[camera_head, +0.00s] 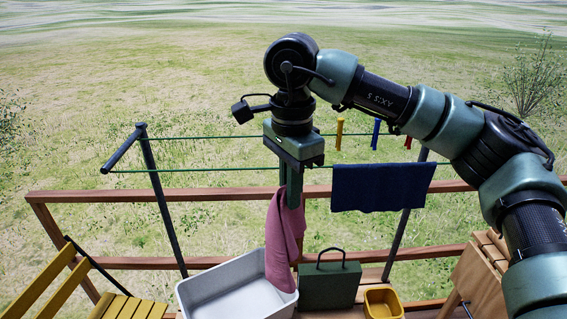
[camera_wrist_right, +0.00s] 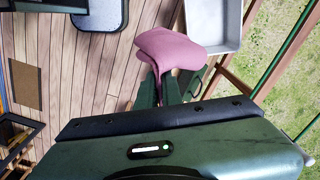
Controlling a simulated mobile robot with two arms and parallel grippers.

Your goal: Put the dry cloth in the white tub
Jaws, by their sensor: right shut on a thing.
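A pink cloth (camera_head: 284,240) hangs down from my right gripper (camera_head: 290,188), which is shut on its upper end. In the head view the cloth's lower end overlaps the right end of the white tub (camera_head: 215,272); whether it touches the rim I cannot tell. The tub looks empty where its inside shows. In the right wrist view the pink cloth (camera_wrist_right: 170,50) spreads beyond the fingers (camera_wrist_right: 165,88), and the tub (camera_wrist_right: 217,20) lies beyond it. A dark blue cloth (camera_head: 382,187) hangs over the green line. My left gripper is not in view.
The drying rack's green lines (camera_head: 210,170) run behind the gripper, with yellow, blue and red pegs (camera_head: 339,133) on the far one. A green box (camera_head: 330,287) with a handle and a yellow bin (camera_head: 382,303) stand right of the tub. A wooden rail (camera_head: 110,195) runs behind.

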